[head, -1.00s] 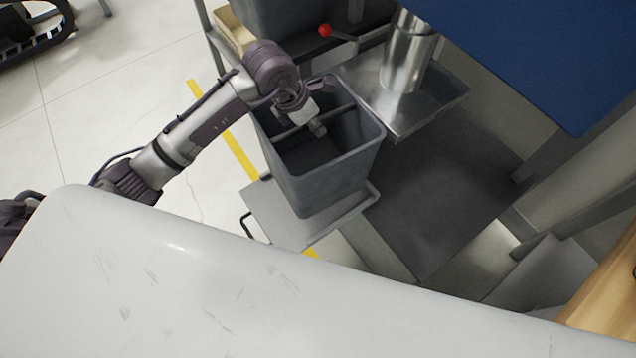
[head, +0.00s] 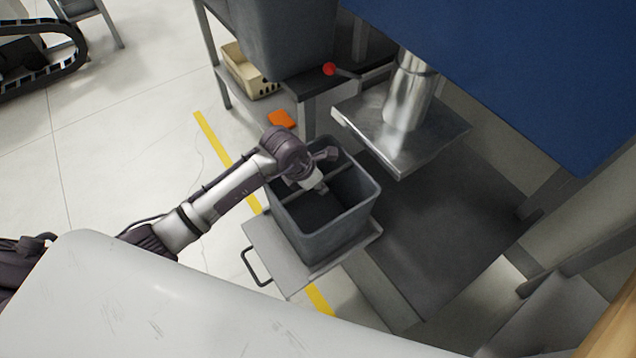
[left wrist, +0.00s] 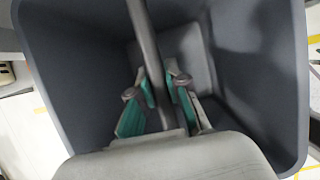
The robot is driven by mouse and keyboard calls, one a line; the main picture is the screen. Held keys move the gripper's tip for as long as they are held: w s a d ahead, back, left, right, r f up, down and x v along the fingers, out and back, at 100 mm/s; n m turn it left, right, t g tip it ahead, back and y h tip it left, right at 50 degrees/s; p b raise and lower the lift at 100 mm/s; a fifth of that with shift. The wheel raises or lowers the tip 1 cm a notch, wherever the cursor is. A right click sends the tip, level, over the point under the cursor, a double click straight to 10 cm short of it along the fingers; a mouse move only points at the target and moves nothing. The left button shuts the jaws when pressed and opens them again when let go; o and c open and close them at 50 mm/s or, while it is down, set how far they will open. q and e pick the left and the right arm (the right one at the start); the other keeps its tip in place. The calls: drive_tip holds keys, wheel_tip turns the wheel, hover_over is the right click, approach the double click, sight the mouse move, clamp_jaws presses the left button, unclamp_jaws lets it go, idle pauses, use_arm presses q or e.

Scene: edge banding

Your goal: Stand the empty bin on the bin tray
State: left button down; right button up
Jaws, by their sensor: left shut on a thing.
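The grey empty bin (head: 322,240) is upright, with a bar across its open top. In the head view it is over the right part of the flat grey bin tray (head: 275,258). Its base appears at or very near the tray surface; I cannot tell whether it touches. My left gripper (head: 320,187) reaches into the bin's mouth from the left. In the left wrist view, the gripper's green-padded fingers (left wrist: 158,98) are on both sides of the bar (left wrist: 146,50), shut on it, with the bin's inner walls (left wrist: 75,70) around. My right gripper is not in view.
A metal tray (head: 395,140) with a steel cylinder stands just behind the bin. A second grey bin (head: 280,35) is on a dark bench at the back. A blue panel (head: 510,70) overhangs the right. A pale rounded surface (head: 150,300) fills the front left.

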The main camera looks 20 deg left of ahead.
use_arm(q)
drive_tip(key=shift+r, duration=0.1)
drive_tip(key=c, duration=1.6)
unclamp_jaws()
drive_tip(key=shift+f, duration=0.2)
drive_tip(key=o, duration=0.4)
drive_tip(key=shift+o, duration=0.2)
drive_tip(key=shift+r, duration=0.1)
drive_tip(key=shift+r, duration=0.2)
drive_tip(key=v, duration=1.1)
drive_tip(key=shift+s+a+r, duration=0.1)
drive_tip(key=shift+a+r, duration=0.05)
drive_tip(key=shift+r, duration=0.25)
